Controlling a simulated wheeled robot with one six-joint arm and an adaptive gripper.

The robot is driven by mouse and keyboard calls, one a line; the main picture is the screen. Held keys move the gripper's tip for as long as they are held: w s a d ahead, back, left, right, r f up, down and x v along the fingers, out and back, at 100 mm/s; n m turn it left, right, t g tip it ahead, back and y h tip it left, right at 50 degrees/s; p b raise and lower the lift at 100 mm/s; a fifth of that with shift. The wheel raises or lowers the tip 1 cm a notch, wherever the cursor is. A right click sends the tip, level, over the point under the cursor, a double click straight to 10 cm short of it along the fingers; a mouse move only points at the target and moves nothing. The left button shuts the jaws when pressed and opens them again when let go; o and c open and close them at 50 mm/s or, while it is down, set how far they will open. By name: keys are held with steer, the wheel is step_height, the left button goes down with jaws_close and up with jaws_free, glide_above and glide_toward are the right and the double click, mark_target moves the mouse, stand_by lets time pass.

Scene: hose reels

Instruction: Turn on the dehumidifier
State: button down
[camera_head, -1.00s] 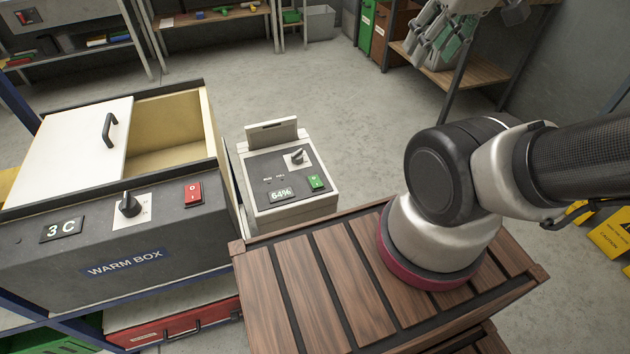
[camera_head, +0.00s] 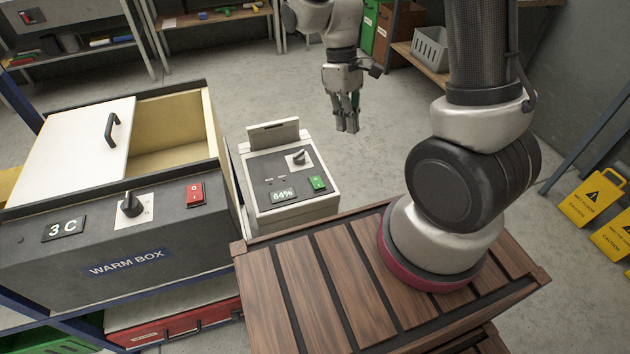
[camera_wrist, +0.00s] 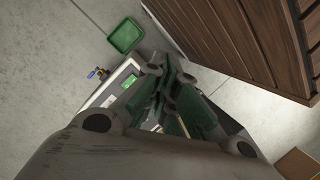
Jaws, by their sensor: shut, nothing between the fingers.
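The dehumidifier (camera_head: 287,183) is a small pale box with a dark sloped panel, standing between the warm box and the wooden slatted top.
The warm box (camera_head: 125,240) stands at left, with a black knob, a red switch and a half-open lid. The slatted top (camera_head: 320,280) carries my arm's base. Yellow caution signs (camera_head: 590,200) stand at right. A green bin (camera_wrist: 126,36) shows in the wrist view. Floor behind is clear.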

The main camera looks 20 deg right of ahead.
steer(key=w+a+f+n, duration=0.2)
steer(key=f+n, duration=0.1)
steer(key=f, duration=0.3)
steer(key=w+a+f+n, duration=0.2)
steer(key=f+n, duration=0.1)
steer(key=f, duration=0.4)
steer(key=n+t, duration=0.2)
steer(key=n, duration=0.2)
glide_above(315, 187)
steer(key=w, duration=0.1)
steer(key=shift+w+f+n, duration=0.4)
steer(key=shift+n, duration=0.4)
steer(key=shift+f, duration=0.1)
steer(key=f, duration=0.4)
steer(key=s+f, duration=0.1)
steer(key=f, duration=0.8)
steer(key=shift+s+f, duration=0.35)
steer(key=shift+s, duration=0.05)
steer(key=shift+s+f, duration=0.1)
steer(key=shift+f, duration=0.25)
steer(key=shift+r, duration=0.1)
